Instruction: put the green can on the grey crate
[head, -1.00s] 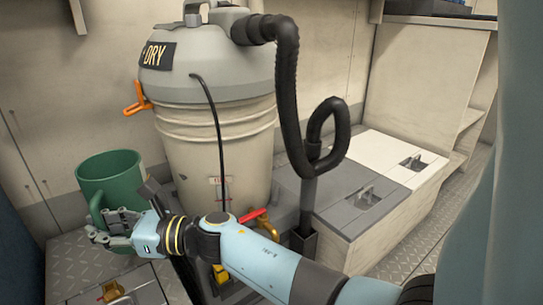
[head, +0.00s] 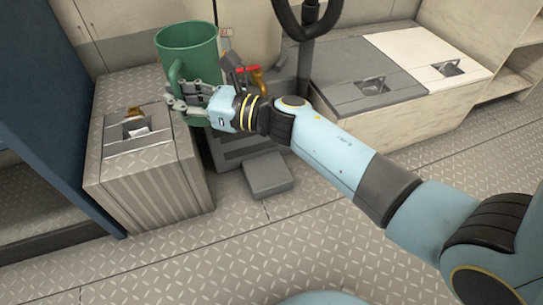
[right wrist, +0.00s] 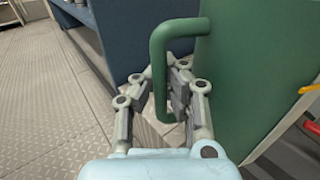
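The green can (head: 188,48) is a large open-topped mug shape with a side handle, roughly upright. My right gripper (head: 180,101) is shut on its handle, and the can hangs in front of the vacuum, clear of the grey crate. In the right wrist view the fingers (right wrist: 158,100) lie on both sides of the green handle (right wrist: 160,62), and the can's wall (right wrist: 245,75) fills the right side. The grey crate (head: 340,72), with a flat grey lid and a recessed latch, stands to the right, its lid bare. My left gripper is out of view.
A white-lidded crate (head: 425,45) adjoins the grey one on its right. A ribbed metal box (head: 150,185) stands below left of the can. The vacuum's black hose (head: 306,28) and a red-handled valve (head: 245,69) are between can and crate. The foreground floor is open.

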